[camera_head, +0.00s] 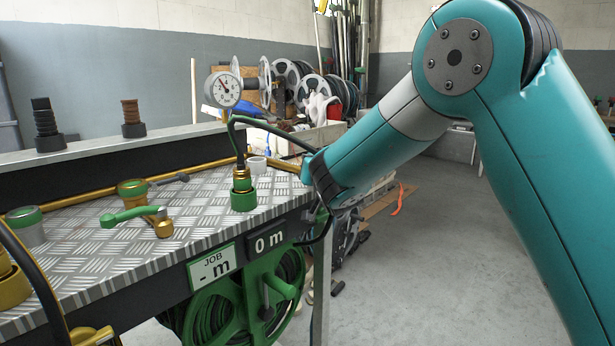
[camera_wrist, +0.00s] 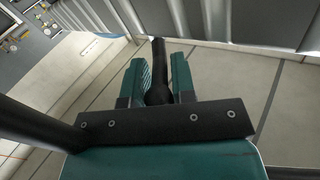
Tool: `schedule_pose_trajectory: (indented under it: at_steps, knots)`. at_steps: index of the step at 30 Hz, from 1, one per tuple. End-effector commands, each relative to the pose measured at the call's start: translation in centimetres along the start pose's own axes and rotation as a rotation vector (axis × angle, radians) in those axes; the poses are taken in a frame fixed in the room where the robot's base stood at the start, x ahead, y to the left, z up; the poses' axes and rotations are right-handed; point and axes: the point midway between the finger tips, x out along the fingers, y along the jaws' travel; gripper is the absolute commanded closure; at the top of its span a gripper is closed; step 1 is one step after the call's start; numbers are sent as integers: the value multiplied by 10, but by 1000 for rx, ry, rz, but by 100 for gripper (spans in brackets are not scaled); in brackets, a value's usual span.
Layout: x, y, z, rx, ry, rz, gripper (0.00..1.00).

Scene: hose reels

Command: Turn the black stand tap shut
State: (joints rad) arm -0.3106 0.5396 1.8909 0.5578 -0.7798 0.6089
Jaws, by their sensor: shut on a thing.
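In the wrist view, my gripper (camera_wrist: 158,84) has its two teal fingers closed around a black rod with a rounded end (camera_wrist: 158,70). It looks like a lever or handle, but its base is hidden, so I cannot tell for sure that it belongs to the black stand tap. In the head view, my arm reaches down to the right end of the bench. My gripper's fingertips are mostly hidden there behind the wrist, and no black stand tap shows clearly.
A green reel (camera_head: 272,290) hangs below the bench, under a 0 m display (camera_head: 268,241). The floor at right is open.

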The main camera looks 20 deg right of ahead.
Motion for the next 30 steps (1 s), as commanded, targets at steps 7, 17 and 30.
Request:
schedule_pose_trajectory:
  at_steps: [7,17,30]
  knots:
    - [1,4,-1,3,4,16,100]
    - [1,3,-2,3,4,15,71]
    - [-6,4,-1,0,2,16,59]
